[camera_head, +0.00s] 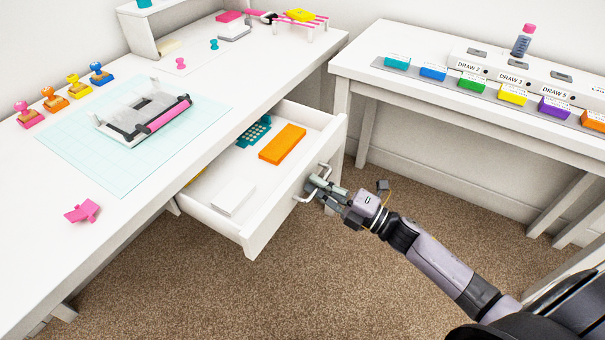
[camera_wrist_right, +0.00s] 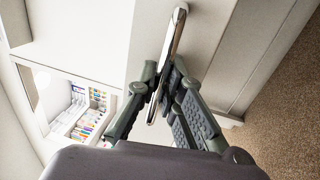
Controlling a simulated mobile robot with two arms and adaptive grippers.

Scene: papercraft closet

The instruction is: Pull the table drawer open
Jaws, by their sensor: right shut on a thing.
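The white table drawer (camera_head: 283,205) is pulled out from under the left table's (camera_head: 150,215) edge, with its inside showing in the head view. A metal bar handle (camera_head: 301,197) is on its front panel. My right gripper (camera_head: 318,187) is shut on this handle, at the drawer's front. In the right wrist view the handle (camera_wrist_right: 172,45) runs between the fingers of the right gripper (camera_wrist_right: 165,85). My left gripper is not in view.
The drawer holds an orange box (camera_head: 283,143), a teal item (camera_head: 254,131) and a white block (camera_head: 233,197). A second white table (camera_head: 430,90) stands to the right, with colored ink pads on it. Carpeted floor (camera_head: 200,285) lies clear in front of the drawer.

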